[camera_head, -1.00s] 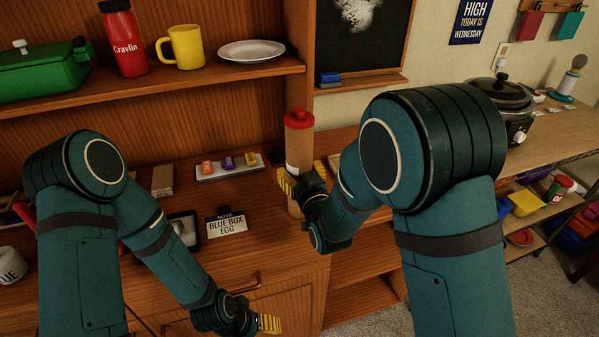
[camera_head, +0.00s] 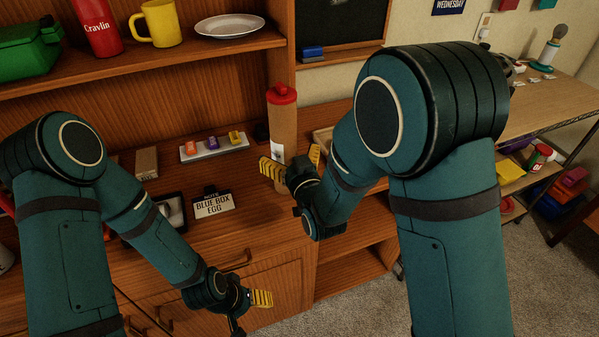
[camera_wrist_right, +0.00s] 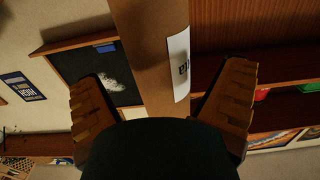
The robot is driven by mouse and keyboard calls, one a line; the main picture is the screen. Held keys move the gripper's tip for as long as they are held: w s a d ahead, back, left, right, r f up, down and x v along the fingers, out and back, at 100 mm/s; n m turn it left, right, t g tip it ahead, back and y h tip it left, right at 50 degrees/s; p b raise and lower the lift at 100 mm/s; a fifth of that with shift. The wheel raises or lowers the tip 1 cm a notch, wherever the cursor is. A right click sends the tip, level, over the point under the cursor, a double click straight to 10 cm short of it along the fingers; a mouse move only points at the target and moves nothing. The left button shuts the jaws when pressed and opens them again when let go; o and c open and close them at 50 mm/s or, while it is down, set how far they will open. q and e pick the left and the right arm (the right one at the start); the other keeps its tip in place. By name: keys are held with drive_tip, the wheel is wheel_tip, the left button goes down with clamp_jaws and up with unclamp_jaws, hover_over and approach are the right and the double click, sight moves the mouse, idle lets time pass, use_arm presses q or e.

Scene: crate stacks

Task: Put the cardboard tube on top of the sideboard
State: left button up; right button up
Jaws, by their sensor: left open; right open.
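The cardboard tube (camera_head: 283,125) is brown with a red cap and a white label. It is upright at the right end of the sideboard (camera_head: 225,235); my right gripper hides its lower end, so I cannot tell what it rests on. My right gripper (camera_head: 293,162) is open at the tube's lower part. In the right wrist view the tube (camera_wrist_right: 155,55) shows between the two spread fingers (camera_wrist_right: 165,105), with no clear contact. My left gripper (camera_head: 250,312) is open and empty, low in front of the sideboard's drawers and doors.
A sign reading "BLUE BOX EGG" (camera_head: 214,204), a small tray (camera_head: 214,148) and a brown box (camera_head: 146,163) are on the sideboard. The shelf above holds a red bottle (camera_head: 97,25), yellow mug (camera_head: 157,25) and plate (camera_head: 230,25). A wooden table (camera_head: 550,105) is at right.

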drive_tip(key=shift+p+v, duration=1)
drive_tip(key=shift+v, duration=3.4)
drive_tip(key=s+d+f+m+g+h, duration=0.1)
drive_tip(key=s+d+f+m+g, duration=0.2)
drive_tip(key=f, duration=0.5)
drive_tip(key=s+d+f+g+h, duration=0.1)
drive_tip(key=d+f+g+h, duration=0.1)
drive_tip(key=f+g, duration=0.5)
drive_tip(key=s+d+f+m+g+y, duration=0.1)
drive_tip(key=s+f+g, duration=0.4)
drive_tip(key=s+f, duration=0.5)
drive_tip(key=shift+s+f+m+g, duration=0.3)
drive_tip(key=shift+s+f+m, duration=0.1)
drive_tip(key=shift+s+m, duration=0.25)
drive_tip(key=shift+d, duration=0.15)
